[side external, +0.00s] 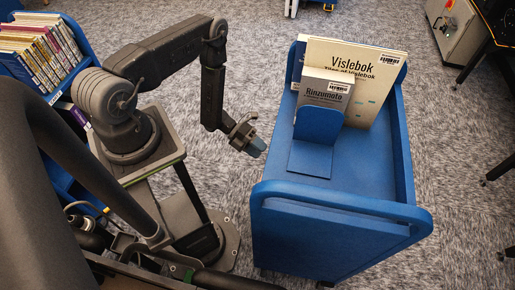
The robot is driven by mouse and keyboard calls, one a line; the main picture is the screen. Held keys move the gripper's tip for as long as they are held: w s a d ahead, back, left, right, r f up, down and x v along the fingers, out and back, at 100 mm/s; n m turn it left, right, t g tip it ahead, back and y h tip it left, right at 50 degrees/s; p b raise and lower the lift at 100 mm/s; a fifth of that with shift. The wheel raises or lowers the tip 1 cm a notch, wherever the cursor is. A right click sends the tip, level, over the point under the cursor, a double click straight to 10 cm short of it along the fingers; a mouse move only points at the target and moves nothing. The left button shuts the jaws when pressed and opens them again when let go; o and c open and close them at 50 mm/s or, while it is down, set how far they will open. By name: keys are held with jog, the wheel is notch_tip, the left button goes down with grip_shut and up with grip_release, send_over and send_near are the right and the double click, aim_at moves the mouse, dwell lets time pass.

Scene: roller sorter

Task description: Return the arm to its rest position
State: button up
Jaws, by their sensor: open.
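My arm stands left of the middle in the side external view, its forearm raised and its last links hanging down. My gripper (254,142) is open and empty, pointing down and to the right. It is beside the left edge of a blue cart (350,175), left of the books and apart from them.
The cart holds a larger "Vislebok" book (378,80) and a smaller "Rinzomoto" book (322,95), upright against a blue bookend (312,150). A blue shelf of books (35,50) stands at the upper left. A grey cabinet (452,35) stands upper right. Carpet (455,190) lies clear right of the cart.

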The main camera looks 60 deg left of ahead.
dwell(0.4)
jog(key=d+r+m+g+h, duration=0.1)
jog(key=d+r+m+g, duration=0.25)
jog(key=r+m, duration=1)
jog(key=d+r+m+g, duration=0.35)
jog(key=r+m, duration=0.45)
jog(key=r, duration=1)
jog(key=s+a+r+m+t+y, duration=0.1)
jog(key=s+r+m+t+y, duration=0.2)
jog(key=s+r+m+y, duration=0.3)
jog(key=s+a+r+m+t+y, duration=0.1)
jog(key=s+r+m+t+y, duration=0.2)
jog(key=s+r+m+y, duration=0.4)
notch_tip(320, 180, up, 6)
jog(key=m, duration=0.8)
jog(key=shift+t, duration=0.3)
